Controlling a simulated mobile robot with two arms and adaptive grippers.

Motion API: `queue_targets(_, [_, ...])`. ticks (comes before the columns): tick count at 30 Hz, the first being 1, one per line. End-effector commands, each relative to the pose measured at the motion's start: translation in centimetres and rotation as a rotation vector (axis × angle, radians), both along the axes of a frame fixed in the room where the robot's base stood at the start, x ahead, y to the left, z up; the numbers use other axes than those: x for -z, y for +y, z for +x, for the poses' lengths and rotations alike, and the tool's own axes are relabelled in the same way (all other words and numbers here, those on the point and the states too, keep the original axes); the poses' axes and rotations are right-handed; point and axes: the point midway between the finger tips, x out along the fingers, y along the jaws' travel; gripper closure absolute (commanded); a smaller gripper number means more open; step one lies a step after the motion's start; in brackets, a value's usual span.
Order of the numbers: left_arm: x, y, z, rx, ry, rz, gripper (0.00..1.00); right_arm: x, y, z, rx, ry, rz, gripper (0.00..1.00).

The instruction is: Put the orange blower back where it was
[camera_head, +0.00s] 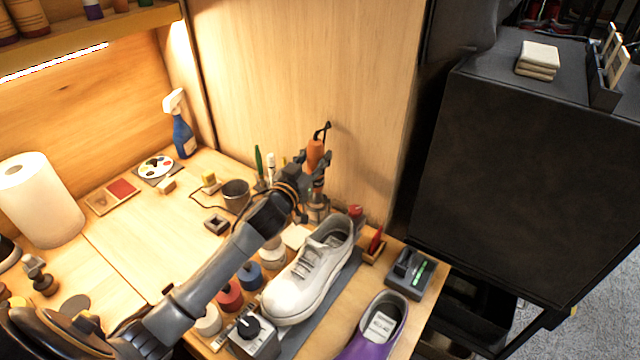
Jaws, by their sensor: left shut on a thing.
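The orange blower (315,154) is upright close to the wooden back panel, with a dark hooked piece at its top. My left gripper (318,172) is shut on it from the left side, and the fingers hide part of its body. A small holder (317,210) shows just below the gripper; I cannot tell whether the blower touches it. My right gripper is not in view.
A white sneaker (309,271) lies on a grey mat right in front of the holder. A dark cup (236,193) with upright tools behind it stands to the left. Several coloured jars, a purple shoe (376,325) and a charger (409,272) crowd the front.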

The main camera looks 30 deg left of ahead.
Motion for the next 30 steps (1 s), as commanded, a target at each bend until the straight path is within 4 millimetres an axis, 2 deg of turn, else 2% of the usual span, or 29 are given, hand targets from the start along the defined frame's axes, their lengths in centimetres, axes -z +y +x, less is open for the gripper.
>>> queue_targets(1, [0.7,-0.1,0.0,0.001,-0.002,-0.003,1.0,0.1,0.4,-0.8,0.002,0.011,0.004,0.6])
queue_targets(5, [1.8,-0.1,0.0,0.001,-0.004,-0.002,1.0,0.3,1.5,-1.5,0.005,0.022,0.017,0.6])
queue_targets(12, [4.9,-0.1,0.0,0.001,-0.003,-0.002,1.0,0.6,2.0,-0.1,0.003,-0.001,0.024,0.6])
queue_targets(17, [5.3,-0.1,0.0,0.002,-0.005,-0.001,1.0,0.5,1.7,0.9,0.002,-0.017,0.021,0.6])
queue_targets(24, [5.6,-0.1,0.0,0.002,-0.004,-0.002,1.0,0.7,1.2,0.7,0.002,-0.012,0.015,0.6])
queue_targets(25, [5.7,-0.1,0.0,0.002,-0.001,-0.002,0.61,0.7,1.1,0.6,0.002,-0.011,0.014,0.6])
queue_targets(28, [5.6,-0.1,0.0,0.002,-0.001,-0.001,0.4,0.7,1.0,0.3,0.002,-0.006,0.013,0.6])
queue_targets(30, [5.6,-0.1,0.0,0.002,-0.001,-0.001,0.4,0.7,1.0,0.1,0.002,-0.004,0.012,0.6])
